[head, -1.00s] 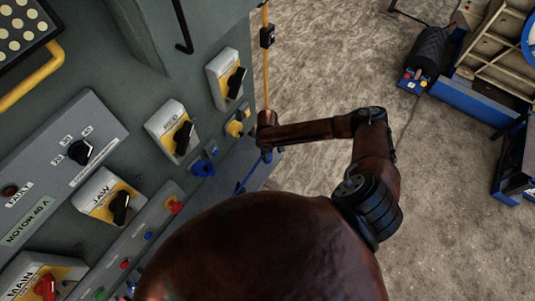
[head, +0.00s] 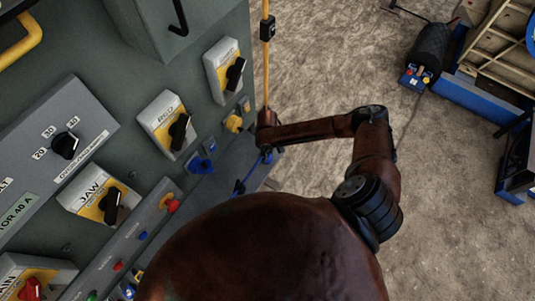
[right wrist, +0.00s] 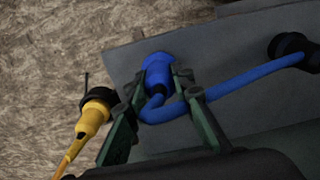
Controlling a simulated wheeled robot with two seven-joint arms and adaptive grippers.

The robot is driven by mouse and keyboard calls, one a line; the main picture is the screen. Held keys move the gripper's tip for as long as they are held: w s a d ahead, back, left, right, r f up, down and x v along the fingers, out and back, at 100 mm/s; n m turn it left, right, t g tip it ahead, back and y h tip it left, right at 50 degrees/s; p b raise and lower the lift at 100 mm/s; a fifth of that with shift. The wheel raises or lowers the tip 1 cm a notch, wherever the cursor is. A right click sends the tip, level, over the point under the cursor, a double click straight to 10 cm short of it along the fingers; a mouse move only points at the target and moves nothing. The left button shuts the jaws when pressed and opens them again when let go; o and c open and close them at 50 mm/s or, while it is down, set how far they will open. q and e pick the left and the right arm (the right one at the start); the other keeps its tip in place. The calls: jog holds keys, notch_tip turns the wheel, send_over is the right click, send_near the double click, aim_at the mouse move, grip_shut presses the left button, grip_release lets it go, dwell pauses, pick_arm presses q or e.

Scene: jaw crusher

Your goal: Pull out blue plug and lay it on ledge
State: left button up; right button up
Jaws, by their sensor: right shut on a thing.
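The blue plug (right wrist: 157,66) is between the fingers of my right gripper (right wrist: 159,86), which is shut on it. Its blue cable loops under the fingers and runs right to a black fitting on the grey ledge (right wrist: 230,55). In the head view, a bit of blue (head: 267,157) shows just below my right wrist, right of the blue socket (head: 200,164) and apart from it; the fingers are hidden there. The plug lies in front of the ledge in the wrist view; whether it touches cannot be told. My left gripper is not in view.
A yellow plug with a black end (right wrist: 92,115) is left of my fingers in the wrist view. A yellow cable (head: 265,70) hangs near my wrist.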

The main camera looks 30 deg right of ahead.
jog(key=shift+f, duration=0.2)
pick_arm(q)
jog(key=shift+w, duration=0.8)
pick_arm(e)
jog(key=shift+f, duration=0.1)
jog(key=shift+f, duration=0.1)
jog(key=o, duration=0.6)
jog(key=shift+c, duration=0.2)
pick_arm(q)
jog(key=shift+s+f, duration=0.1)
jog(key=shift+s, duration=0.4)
pick_arm(e)
jog(key=o, duration=0.4)
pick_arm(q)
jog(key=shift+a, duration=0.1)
pick_arm(e)
jog(key=shift+o, duration=0.2)
jog(key=shift+r, duration=0.25)
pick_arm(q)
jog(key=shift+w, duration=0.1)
pick_arm(e)
notch_tip(320, 180, up, 12)
jog(key=shift+f, duration=0.2)
